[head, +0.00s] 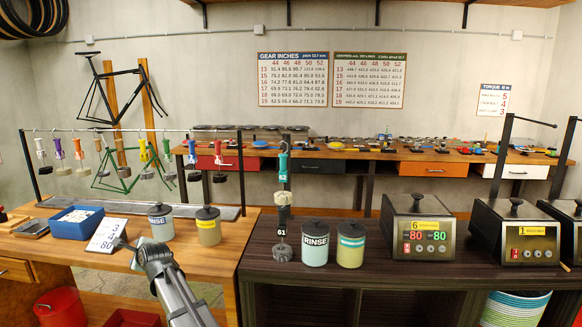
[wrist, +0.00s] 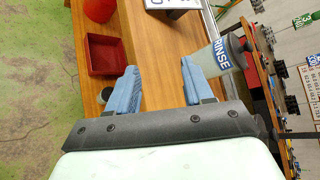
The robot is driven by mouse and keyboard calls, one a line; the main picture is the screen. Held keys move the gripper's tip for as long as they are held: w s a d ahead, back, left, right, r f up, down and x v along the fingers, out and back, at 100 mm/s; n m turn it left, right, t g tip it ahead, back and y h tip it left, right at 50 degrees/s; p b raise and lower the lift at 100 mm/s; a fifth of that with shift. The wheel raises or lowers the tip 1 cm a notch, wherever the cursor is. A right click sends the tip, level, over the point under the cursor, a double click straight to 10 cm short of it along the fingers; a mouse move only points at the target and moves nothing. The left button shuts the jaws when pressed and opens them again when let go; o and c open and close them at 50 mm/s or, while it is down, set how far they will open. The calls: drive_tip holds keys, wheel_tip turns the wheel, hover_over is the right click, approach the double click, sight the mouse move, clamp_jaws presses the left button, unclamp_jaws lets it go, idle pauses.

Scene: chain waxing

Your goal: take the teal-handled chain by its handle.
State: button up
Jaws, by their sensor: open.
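A chain with a teal handle (head: 283,168) hangs upright in the middle of the head view, above the dark bench. My gripper (head: 122,243) is over the wooden bench at the left, near a white number card, well left of and apart from that chain. In the wrist view my gripper (wrist: 162,78) is open, with two blue fingers spread and nothing between them. The teal handle is not clearly seen in the wrist view.
A rack rail (head: 100,130) holds several other coloured-handled chains at the left. RINSE jars stand on the wooden bench (head: 160,222) and on the dark bench (head: 315,243). A striped jar (head: 350,245) and waxing pots (head: 418,228) stand further right. A blue bin (head: 75,224) is at left.

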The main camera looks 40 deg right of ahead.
drive_tip(key=d+r+m+t+h, duration=0.2)
drive_tip(key=d+r+m, duration=0.3)
drive_tip(key=d+r, duration=0.65)
drive_tip(key=m+t+h, duration=0.1)
drive_tip(key=m+h, duration=0.5)
drive_tip(key=m, duration=0.6)
approach(283, 155)
drive_tip(key=shift+r+x, duration=0.2)
drive_tip(key=shift+x, duration=4.85)
drive_tip(key=shift+w+d+f, duration=0.2)
drive_tip(key=shift+s+f, duration=0.1)
drive_tip(key=shift+f, duration=1.3)
drive_tip(key=shift+c, duration=0.2)
clamp_jaws()
